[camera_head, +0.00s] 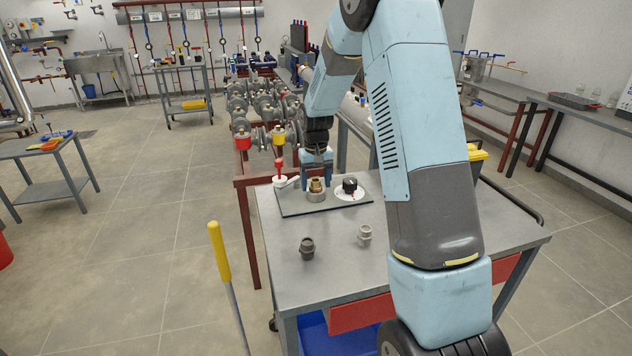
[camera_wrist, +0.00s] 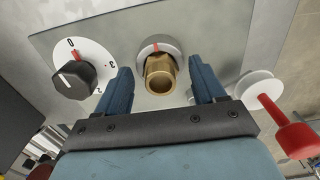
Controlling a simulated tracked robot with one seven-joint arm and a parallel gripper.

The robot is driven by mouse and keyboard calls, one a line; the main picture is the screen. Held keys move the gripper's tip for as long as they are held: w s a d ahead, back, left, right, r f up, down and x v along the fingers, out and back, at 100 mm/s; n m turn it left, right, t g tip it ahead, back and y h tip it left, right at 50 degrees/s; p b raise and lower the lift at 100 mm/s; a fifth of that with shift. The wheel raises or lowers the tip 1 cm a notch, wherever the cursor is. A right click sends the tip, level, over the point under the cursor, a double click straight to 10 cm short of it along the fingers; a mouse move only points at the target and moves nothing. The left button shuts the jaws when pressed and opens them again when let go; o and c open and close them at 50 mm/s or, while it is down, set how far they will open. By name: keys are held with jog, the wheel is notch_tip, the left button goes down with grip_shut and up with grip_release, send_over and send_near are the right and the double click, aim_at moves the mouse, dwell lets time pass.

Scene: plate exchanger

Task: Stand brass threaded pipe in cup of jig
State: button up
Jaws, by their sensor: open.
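The brass threaded pipe (camera_head: 315,186) stands in the grey cup (camera_head: 316,196) of the jig and looks roughly upright. In the wrist view the brass pipe (camera_wrist: 160,76) has its open end towards me, and the cup (camera_wrist: 170,47) with a red mark shows behind it. My gripper (camera_head: 316,175) is at the pipe, just behind it in the head view. In the wrist view my gripper (camera_wrist: 160,68) is open, with one finger on each side of the pipe and gaps between. How deep the pipe sits is hidden.
A dark fitting (camera_head: 307,248) and a pale grey fitting (camera_head: 364,236) stand on the cart top (camera_head: 335,270). The cart's front is mostly clear.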

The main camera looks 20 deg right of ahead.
notch_tip(320, 180, up, 14)
jog(key=shift+f, duration=0.2)
dwell(0.4)
jog(key=shift+r, duration=0.1)
jog(key=s+r+t, duration=0.1)
jog(key=s+r, duration=0.5)
jog(key=s, duration=0.3)
jog(key=s+r+t, duration=0.2)
jog(key=s+r, duration=0.4)
jog(key=s, duration=0.3)
jog(key=s+t, duration=0.2)
jog(key=s, duration=1.7)
jog(key=shift+f+t, duration=0.3)
jog(key=shift+f, duration=0.15)
